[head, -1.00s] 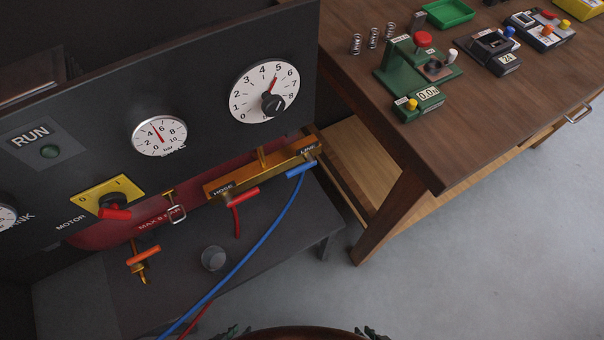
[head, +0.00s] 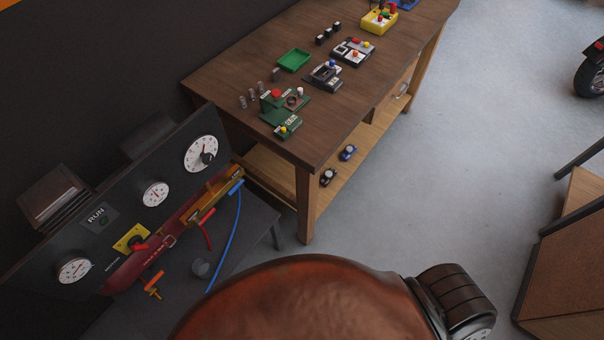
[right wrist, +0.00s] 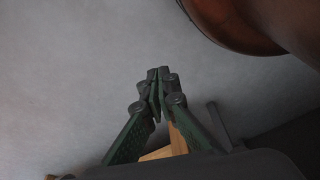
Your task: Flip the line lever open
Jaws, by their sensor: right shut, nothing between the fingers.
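The line lever (head: 236,187) is a small blue handle at the right end of a brass manifold (head: 222,189), below the black gauge panel (head: 118,192). In the head view it lies roughly along the manifold's length. A blue hose (head: 238,222) hangs below it. A red lever (head: 206,216) sits at the manifold's other end. My right gripper (right wrist: 158,78) is shut and empty in the right wrist view, with grey floor behind it. Neither gripper shows in the head view, and the lever is not in the right wrist view.
A wooden workbench (head: 240,88) with several small devices stands behind and right of the panel. Open floor (head: 440,170) lies to the right.

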